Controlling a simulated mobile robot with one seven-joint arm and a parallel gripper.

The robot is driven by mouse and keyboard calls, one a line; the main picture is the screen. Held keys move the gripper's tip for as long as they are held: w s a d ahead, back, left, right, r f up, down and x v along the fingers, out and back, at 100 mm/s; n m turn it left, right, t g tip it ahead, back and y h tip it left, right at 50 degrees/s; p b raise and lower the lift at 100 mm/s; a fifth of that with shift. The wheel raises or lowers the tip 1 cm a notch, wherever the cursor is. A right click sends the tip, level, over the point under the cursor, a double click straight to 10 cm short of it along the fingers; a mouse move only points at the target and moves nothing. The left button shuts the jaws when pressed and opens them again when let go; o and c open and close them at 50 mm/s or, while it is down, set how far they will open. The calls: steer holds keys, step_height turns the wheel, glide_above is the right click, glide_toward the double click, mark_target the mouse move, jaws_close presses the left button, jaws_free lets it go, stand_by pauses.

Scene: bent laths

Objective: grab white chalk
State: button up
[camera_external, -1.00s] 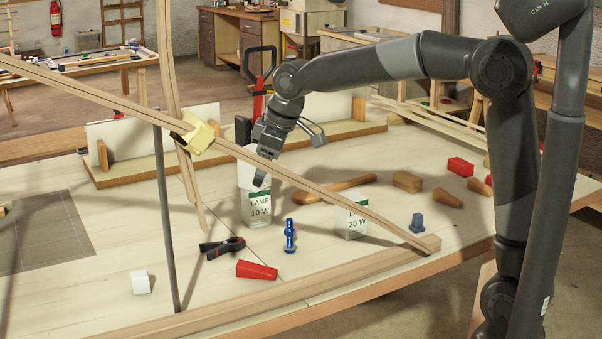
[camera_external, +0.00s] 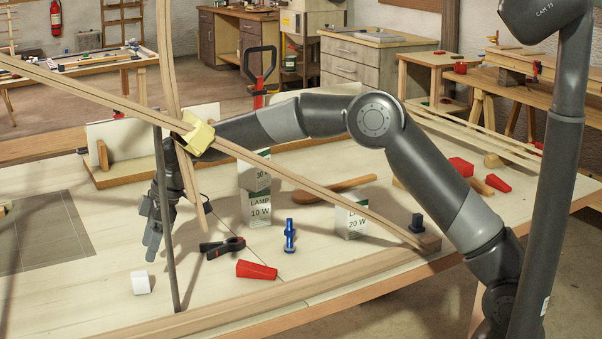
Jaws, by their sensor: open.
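The white chalk (camera_external: 140,283) is a short, pale block standing on the bench top at the front left. My gripper (camera_external: 154,242) points down above the bench, behind and slightly right of the chalk in the picture, apart from it. It is open with nothing seen between its fingers. The thin upright grey rod (camera_external: 167,220) and a bent lath cover part of my gripper and wrist.
A long slanted lath (camera_external: 310,187) crosses in front of my forearm, with a yellow block (camera_external: 198,135) where laths cross. A black clamp (camera_external: 222,247), red wedge (camera_external: 256,270), blue piece (camera_external: 290,235) and lamp boxes (camera_external: 257,208) stand right of the rod.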

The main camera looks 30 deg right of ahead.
mark_target(140, 273)
steer(key=x, duration=0.9)
steer(key=shift+w+f, duration=0.1)
steer(key=shift+w, duration=0.1)
steer(key=c, duration=1.1)
